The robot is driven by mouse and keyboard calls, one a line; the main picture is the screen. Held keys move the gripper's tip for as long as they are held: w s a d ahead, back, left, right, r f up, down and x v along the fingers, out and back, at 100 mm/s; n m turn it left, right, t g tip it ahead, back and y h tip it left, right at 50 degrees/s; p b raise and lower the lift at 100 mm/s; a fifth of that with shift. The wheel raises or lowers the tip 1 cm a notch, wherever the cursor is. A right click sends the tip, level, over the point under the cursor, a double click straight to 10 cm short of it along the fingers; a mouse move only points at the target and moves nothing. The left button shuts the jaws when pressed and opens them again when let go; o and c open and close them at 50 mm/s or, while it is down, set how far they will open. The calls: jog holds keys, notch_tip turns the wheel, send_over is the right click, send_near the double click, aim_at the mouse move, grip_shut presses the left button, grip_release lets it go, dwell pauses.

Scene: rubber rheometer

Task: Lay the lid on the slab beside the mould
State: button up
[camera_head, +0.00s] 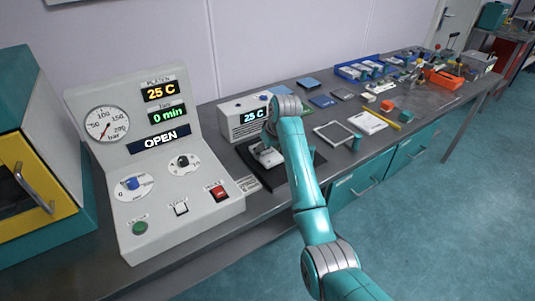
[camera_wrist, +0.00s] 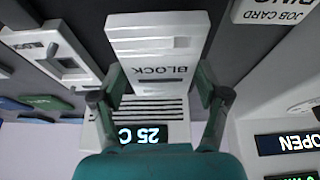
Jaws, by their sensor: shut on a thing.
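The lid (camera_wrist: 150,32) is a white plate marked BLOCK, held between the two fingers of my gripper (camera_wrist: 160,96) in the wrist view. The white piece at the slab in the head view looks like this lid (camera_head: 267,156). The mould (camera_wrist: 62,58), a white block with a recess, is to the left of the lid in the wrist view and apart from it. My arm seems to hide it in the head view. The dark slab (camera_head: 286,185) is under them. I cannot tell whether the lid touches the slab. My fingertips are hidden in the head view.
A grey box with a 25 C display (camera_head: 240,118) stands behind the slab. The press console (camera_head: 165,165) reads OPEN and stands to the left. A job card (camera_wrist: 276,12) lies beside the slab. A metal frame (camera_head: 334,133) and small tools lie to the right on the bench.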

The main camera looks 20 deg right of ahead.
jog(key=shift+f, duration=0.65)
jog(key=shift+f, duration=0.1)
jog(key=o, duration=1.4)
jog(key=v, duration=1.2)
jog(key=shift+d, duration=0.1)
